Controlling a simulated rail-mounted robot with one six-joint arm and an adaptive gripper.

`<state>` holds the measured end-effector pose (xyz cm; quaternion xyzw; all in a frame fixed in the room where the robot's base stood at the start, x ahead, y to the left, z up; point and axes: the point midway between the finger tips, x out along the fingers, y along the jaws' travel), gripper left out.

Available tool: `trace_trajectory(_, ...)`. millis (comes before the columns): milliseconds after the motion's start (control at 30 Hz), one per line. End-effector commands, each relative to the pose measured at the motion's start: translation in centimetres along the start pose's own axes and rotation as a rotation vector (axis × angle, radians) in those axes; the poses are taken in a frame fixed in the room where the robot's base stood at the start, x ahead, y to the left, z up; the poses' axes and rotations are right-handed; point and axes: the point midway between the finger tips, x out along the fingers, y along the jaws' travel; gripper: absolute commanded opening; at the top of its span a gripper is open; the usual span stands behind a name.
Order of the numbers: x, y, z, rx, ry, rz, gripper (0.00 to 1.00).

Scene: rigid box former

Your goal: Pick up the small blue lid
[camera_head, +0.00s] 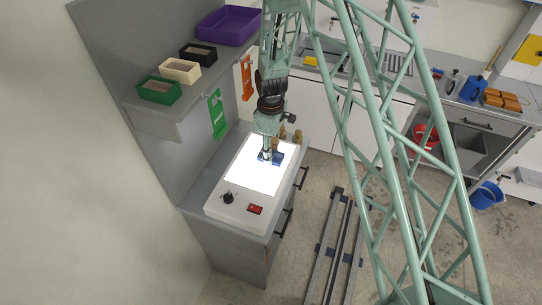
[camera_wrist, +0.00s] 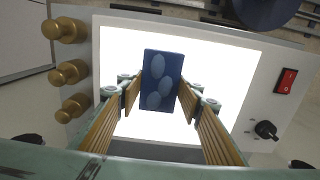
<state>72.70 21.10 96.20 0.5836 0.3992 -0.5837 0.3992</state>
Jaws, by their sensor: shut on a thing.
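The small blue lid (camera_wrist: 162,72) is a dark blue rectangle with paler oval marks on its face. It shows between my fingers over the glowing white panel of a light box (camera_wrist: 215,58). My gripper (camera_wrist: 160,96) is shut on the lid, with one ribbed finger at each side. In the head view the lid (camera_head: 277,157) shows beside the tip of my gripper (camera_head: 267,156), over the bright panel. My fingers hide part of it there. I cannot tell whether the lid touches the panel.
The light box has a black knob (camera_head: 228,197) and a red switch (camera_head: 255,209) at its front. A shelf above holds green (camera_head: 158,90), cream (camera_head: 180,71), black (camera_head: 198,54) and purple (camera_head: 229,25) bins.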

Motion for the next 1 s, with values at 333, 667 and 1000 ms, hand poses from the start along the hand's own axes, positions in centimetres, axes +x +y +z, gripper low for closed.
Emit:
trace_trajectory(333, -0.3, 0.0, 0.0, 0.0, 0.0, 0.001, 0.24)
trace_trajectory(667, -1.9, 0.0, 0.0, 0.0, 0.001, 0.001, 0.24)
trace_trajectory(1000, -3.5, -0.4, 0.5, 0.0, -0.001, -0.002, 0.24)
